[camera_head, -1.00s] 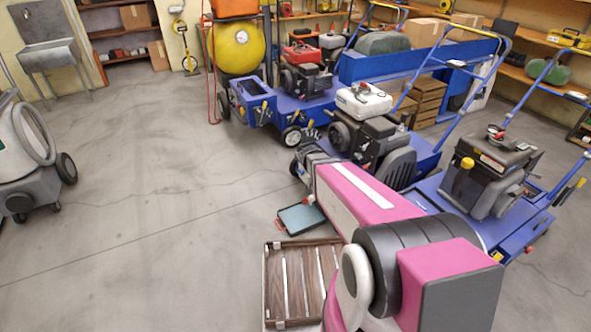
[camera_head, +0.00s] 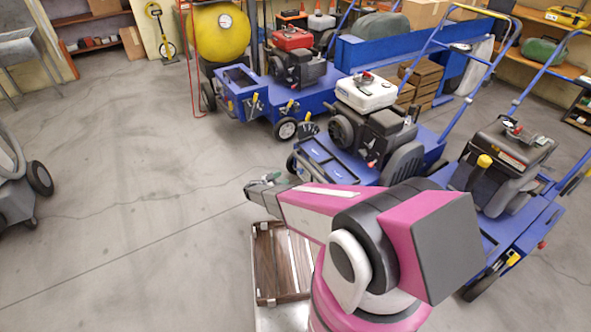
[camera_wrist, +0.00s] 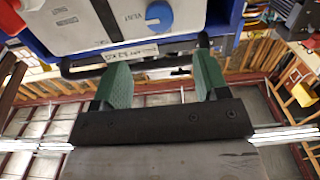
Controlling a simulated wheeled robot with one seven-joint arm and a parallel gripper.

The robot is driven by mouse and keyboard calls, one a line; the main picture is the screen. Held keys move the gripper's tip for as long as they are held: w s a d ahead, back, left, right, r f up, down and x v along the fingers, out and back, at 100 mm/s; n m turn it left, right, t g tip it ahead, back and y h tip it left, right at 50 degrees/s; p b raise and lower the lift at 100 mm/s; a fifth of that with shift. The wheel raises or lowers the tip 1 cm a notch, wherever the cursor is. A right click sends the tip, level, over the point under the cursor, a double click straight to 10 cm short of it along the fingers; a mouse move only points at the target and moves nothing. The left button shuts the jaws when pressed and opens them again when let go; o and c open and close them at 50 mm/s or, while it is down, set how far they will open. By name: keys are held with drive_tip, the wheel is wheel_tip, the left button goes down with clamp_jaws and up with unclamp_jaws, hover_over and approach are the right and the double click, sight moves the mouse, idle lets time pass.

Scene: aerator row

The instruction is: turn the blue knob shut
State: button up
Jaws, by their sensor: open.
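The blue knob (camera_wrist: 159,17) is at the top of the wrist view, on a pale panel (camera_wrist: 85,22) marked "VENT". My gripper (camera_wrist: 163,72) has two green finger pads held wide apart with nothing between them. The knob lies above the fingertips in that picture, a little left of midway between them, and does not touch them. In the head view my gripper (camera_head: 258,190) is at the left end of my pink arm, over the grey floor. I cannot make out the blue knob in the head view.
A dark bar (camera_wrist: 140,60) runs below the panel, close to the fingertips. Blue machines with engines (camera_head: 366,98) stand to the right. A wooden slatted crate (camera_head: 268,262) sits beneath my arm. The floor (camera_head: 120,200) on the left is open.

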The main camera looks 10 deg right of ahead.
sight(298, 171)
drive_tip(key=x, duration=1)
drive_tip(key=shift+w+d, duration=0.15)
drive_tip(key=shift+d, duration=0.15)
drive_tip(key=c, duration=0.9)
